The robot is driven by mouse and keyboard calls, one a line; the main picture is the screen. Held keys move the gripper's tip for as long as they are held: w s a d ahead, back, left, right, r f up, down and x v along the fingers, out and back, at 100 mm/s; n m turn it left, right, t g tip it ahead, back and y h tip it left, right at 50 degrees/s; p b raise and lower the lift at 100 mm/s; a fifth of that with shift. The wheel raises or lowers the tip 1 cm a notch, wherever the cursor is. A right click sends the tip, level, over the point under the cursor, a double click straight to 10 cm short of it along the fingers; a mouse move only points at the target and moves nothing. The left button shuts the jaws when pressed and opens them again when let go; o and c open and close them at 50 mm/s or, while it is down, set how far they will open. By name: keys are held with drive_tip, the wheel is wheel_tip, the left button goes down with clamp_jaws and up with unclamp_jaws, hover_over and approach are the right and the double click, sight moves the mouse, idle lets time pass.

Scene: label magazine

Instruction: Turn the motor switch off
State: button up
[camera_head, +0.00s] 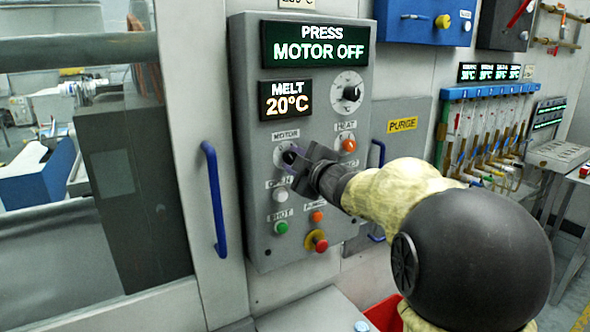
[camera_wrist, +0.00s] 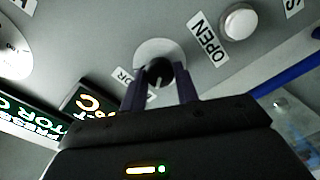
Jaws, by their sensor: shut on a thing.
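The motor switch (camera_wrist: 159,72) is a black rotary knob with a white pointer mark on a pale round plate. In the head view the motor switch (camera_head: 290,156) sits on the left of the grey control panel (camera_head: 245,190), under the MOTOR label (camera_head: 286,134). My gripper (camera_wrist: 160,88) has its two dark fingers on either side of the knob, shut on it. In the head view my gripper (camera_head: 297,163) reaches the panel from the right and covers part of the switch plate. A display (camera_head: 316,45) at the top reads PRESS MOTOR OFF.
A blue door handle (camera_head: 214,199) stands left of the panel. A MELT display (camera_head: 286,99) reads 20°C.

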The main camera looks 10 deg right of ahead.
drive_tip(key=shift+a+n, duration=0.1)
drive_tip(key=shift+n, duration=0.3)
drive_tip(key=o, duration=1)
drive_tip(key=shift+c, duration=0.2)
drive_tip(key=shift+s, duration=0.15)
drive_tip(key=v, duration=1.7)
drive_tip(key=shift+b, duration=0.45)
